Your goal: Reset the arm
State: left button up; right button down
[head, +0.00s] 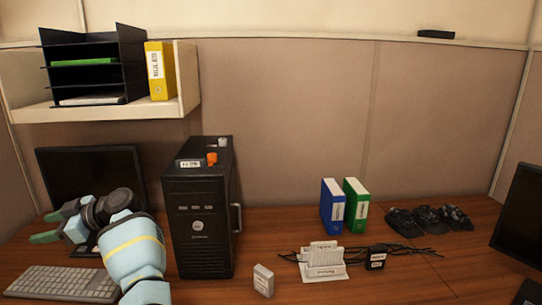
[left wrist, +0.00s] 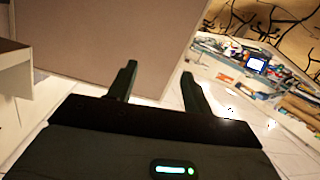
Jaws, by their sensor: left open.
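My left arm comes in from the lower left in the head view. Its gripper (head: 48,227) is at the left edge, in front of the dark monitor (head: 85,175) and above the keyboard. In the left wrist view the two dark fingers of the left gripper (left wrist: 157,80) stand apart with nothing between them. They point toward a beige partition and a pale floor. My right arm and gripper are not in view.
A black computer tower (head: 198,215) stands just right of my left arm. A keyboard (head: 60,281) lies below it. Blue (head: 332,206) and green (head: 356,205) binders stand farther right. A shelf (head: 110,108) hangs above the monitor.

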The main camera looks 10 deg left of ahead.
pick_arm(q)
jog(key=d+f+m+t+h, duration=1)
jog(key=d+f+m+t, duration=1.1)
jog(key=m+t, duration=0.35)
jog(key=s+d+f+g+h, duration=0.2)
jog(key=s+d+f, duration=0.4)
jog(key=s, duration=0.3)
jog(key=s+d+f+m+g+h, duration=0.1)
jog(key=s+d+f+g+h, duration=0.1)
jog(key=s+d+f+g, duration=0.2)
jog(key=s+d+f+g+h, duration=0.2)
jog(key=s+d+f+g, duration=0.2)
jog(key=s+d+f, duration=0.4)
jog(key=s+f, duration=0.1)
jog(key=s, duration=0.4)
jog(key=shift+s+f+h, duration=0.2)
jog(key=shift+s+h, duration=0.1)
jog(key=shift+h, duration=0.1)
jog(key=shift+m, duration=0.25)
